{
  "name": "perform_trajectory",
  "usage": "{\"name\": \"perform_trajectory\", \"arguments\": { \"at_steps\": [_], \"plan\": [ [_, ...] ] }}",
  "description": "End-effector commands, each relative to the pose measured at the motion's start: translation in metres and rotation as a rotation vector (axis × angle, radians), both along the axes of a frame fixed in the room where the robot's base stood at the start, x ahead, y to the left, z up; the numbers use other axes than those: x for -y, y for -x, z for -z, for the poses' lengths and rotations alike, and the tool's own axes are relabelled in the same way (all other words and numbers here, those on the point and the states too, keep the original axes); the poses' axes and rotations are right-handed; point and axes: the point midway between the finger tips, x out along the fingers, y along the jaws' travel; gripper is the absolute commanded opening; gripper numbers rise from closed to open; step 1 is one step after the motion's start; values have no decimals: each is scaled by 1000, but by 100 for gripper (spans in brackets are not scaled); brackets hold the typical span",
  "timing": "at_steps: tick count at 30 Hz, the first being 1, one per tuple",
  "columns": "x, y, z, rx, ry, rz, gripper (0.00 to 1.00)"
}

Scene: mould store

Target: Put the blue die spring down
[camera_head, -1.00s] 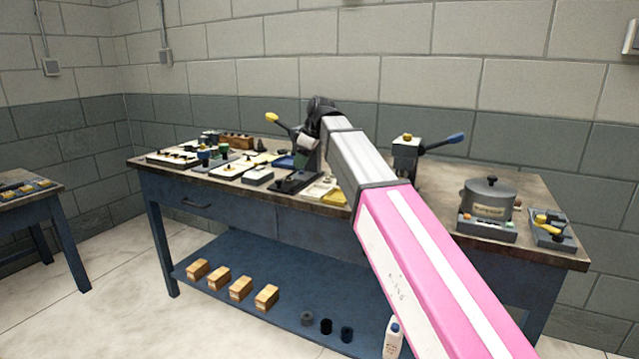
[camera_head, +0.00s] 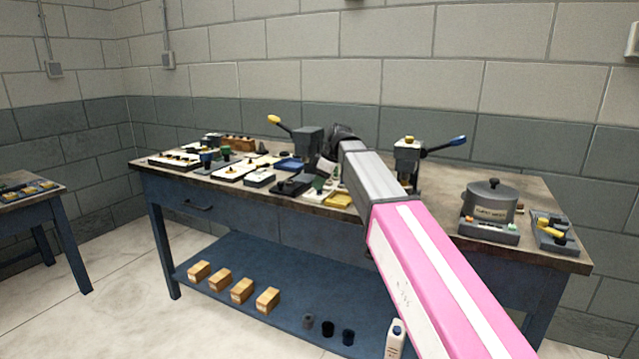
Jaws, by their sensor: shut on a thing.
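My gripper (camera_head: 326,168) hangs from my dark wrist over the middle of the bench (camera_head: 232,192), in front of a grey press with a yellow-knobbed lever. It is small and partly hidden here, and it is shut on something. The held piece, the blue die spring by the task, cannot be made out between the fingers. Whether it touches anything below cannot be told. A small blue tray (camera_head: 290,163) lies on the bench left of my gripper.
The grey press (camera_head: 307,141) stands behind my gripper; a second press (camera_head: 407,155) with a blue-knobbed lever stands right. A lidded pot (camera_head: 489,202) is farther right. White trays and small parts crowd the left. Wooden blocks (camera_head: 241,290) and dark cups sit on the lower shelf.

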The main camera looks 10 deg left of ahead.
Motion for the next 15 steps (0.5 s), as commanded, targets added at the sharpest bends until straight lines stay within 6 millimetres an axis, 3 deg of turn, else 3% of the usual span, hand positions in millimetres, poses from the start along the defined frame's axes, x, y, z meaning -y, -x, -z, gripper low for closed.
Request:
{"name": "perform_trajectory", "arguments": {
  "at_steps": [6,7,9,15],
  "plan": [
    [0,0,3,-1,0,0,0],
    [0,0,3,-1,0,0,24],
    [0,0,3,-1,0,0,46],
    [0,0,2,-1,0,1,46]
  ]
}}
